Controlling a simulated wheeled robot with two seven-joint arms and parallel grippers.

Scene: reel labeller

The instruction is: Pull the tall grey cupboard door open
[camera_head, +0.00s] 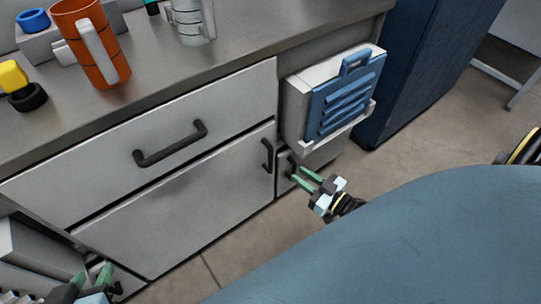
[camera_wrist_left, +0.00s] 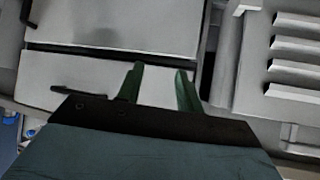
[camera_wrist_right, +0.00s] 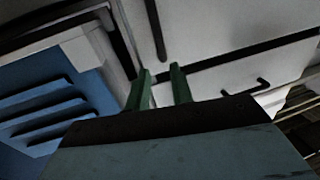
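A grey cupboard door (camera_head: 185,200) fills the front below a drawer, with a dark upright handle (camera_head: 267,156) near its right edge. I cannot tell which front is the tall door. My right gripper (camera_head: 297,174) is open, its green fingertips close to that right-hand handle; contact is unclear. In the right wrist view a dark upright handle (camera_wrist_right: 155,30) lies beyond the parted fingers (camera_wrist_right: 160,72). My left gripper (camera_head: 92,270) is low at the left, fingers apart and empty (camera_wrist_left: 160,70).
A box with a blue louvred front (camera_head: 345,95) juts out at the right. A dark blue cabinet (camera_head: 425,60) stands beyond it. The drawer (camera_head: 220,105) is shut. Mugs, including an orange one (camera_head: 92,42), stand on the worktop (camera_head: 150,75). Floor (camera_head: 440,135) shows right.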

